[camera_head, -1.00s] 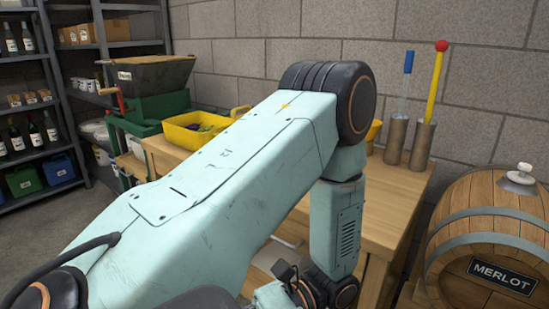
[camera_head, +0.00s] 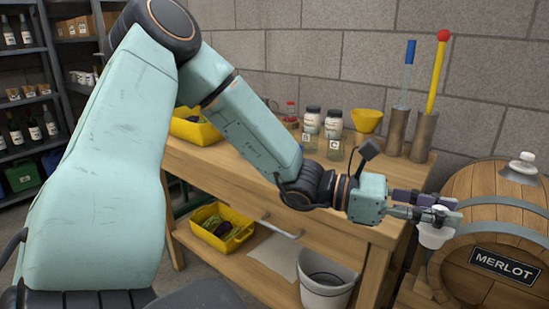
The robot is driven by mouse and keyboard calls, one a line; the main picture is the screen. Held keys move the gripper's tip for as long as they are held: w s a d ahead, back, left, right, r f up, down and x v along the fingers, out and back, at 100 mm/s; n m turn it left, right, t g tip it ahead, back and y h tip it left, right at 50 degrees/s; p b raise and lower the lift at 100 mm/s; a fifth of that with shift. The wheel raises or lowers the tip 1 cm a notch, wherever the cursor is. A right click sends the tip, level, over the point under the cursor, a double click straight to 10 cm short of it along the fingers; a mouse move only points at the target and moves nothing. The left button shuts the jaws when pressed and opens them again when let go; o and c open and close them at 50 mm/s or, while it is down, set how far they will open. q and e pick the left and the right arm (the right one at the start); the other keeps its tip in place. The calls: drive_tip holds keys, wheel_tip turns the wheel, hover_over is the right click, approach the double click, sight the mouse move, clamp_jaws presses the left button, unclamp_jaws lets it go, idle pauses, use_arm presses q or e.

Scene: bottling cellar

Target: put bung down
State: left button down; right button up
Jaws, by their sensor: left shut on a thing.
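My left gripper (camera_head: 447,209) is at the right, in front of the bench's right end and beside the left side of the Merlot barrel (camera_head: 480,265). Its jaws are shut on a small white bung (camera_head: 435,236), which hangs below the fingers. The fingers hide the bung's upper part. From this view I cannot tell whether the bung touches the barrel. Another white stopper-like piece (camera_head: 523,166) sits on top of the barrel. My right gripper is out of view.
The wooden bench (camera_head: 390,180) holds jars (camera_head: 334,125), a yellow funnel (camera_head: 366,120) and metal cylinders (camera_head: 424,135) with tall handles. Below are a yellow bin (camera_head: 240,236) and a pale bucket (camera_head: 325,290). The bench's front right top is fairly clear.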

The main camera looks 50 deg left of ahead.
use_arm(q)
drive_tip(key=w+a+r+n+t+y, duration=0.1)
drive_tip(key=w+a+n+t+y, duration=0.45)
drive_tip(key=a, duration=0.45)
drive_tip(key=w+a+r+n+t+y, duration=0.1)
drive_tip(key=w+a+n+t+y, duration=0.35)
drive_tip(key=a+y, duration=0.35)
drive_tip(key=shift+g+h, duration=0.35)
drive_tip(key=shift+g, duration=0.15)
drive_tip(key=f+b, duration=0.2)
drive_tip(key=f, duration=0.1)
drive_tip(key=a+f+b, duration=0.1)
drive_tip(key=f+b, duration=0.1)
drive_tip(key=f, duration=0.1)
drive_tip(key=f+b, duration=0.3)
drive_tip(key=shift+w+a+f, duration=0.1)
drive_tip(key=shift+a+f, duration=0.05)
drive_tip(key=shift+f, duration=0.05)
drive_tip(key=shift+w+f, duration=0.15)
drive_tip(key=shift+f, duration=0.1)
drive_tip(key=shift+r, duration=0.1)
